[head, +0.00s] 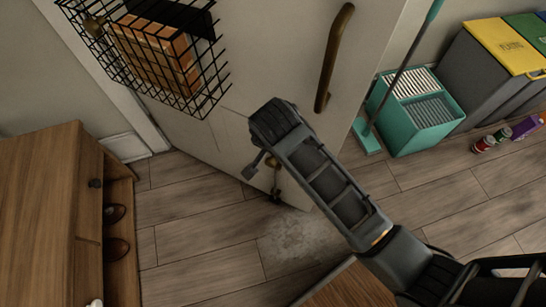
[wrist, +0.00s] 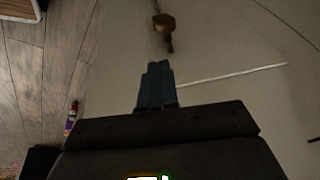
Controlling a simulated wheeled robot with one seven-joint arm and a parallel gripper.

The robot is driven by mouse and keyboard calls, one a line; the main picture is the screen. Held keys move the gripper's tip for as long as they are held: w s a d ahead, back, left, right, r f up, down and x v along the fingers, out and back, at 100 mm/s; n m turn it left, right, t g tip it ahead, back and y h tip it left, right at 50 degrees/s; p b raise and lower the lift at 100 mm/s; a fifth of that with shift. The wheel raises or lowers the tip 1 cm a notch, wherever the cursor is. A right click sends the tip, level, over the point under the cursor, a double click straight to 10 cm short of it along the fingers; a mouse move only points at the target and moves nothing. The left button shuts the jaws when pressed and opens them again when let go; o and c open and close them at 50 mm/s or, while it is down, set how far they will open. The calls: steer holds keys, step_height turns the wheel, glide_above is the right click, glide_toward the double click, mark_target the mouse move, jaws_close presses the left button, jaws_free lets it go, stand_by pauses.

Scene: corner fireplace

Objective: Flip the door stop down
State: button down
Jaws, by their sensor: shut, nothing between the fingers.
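The door stop (head: 272,162) has a brass mount low on the pale door, near its free bottom edge. A thin leg runs from it down to a dark foot (head: 276,196) close to the floor; I cannot tell whether the foot touches the floor. In the wrist view the brass mount (wrist: 164,23) is at the top centre, with a short dark end pointing toward my fingers. My gripper (head: 248,173) is shut and empty, just left of the door stop in the head view. Its fingertips (wrist: 158,65) appear apart from the door stop in the wrist view.
The door carries a brass handle (head: 333,58) and a black wire basket (head: 208,92) holding bricks. A wooden shoe cabinet (head: 40,190) stands at left. Floor before the door is mostly clear.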

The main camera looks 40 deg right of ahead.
mark_target(273, 164)
steer(key=x, duration=0.3)
steer(key=a+b+x, duration=0.1)
steer(key=x, duration=0.5)
steer(key=shift+a+f+b, duration=0.2)
steer(key=shift+f+b, duration=0.05)
steer(key=shift+b, duration=0.05)
step_height(273, 164, down, 4)
steer(key=shift+r+b, duration=0.15)
steer(key=shift+b, duration=0.65)
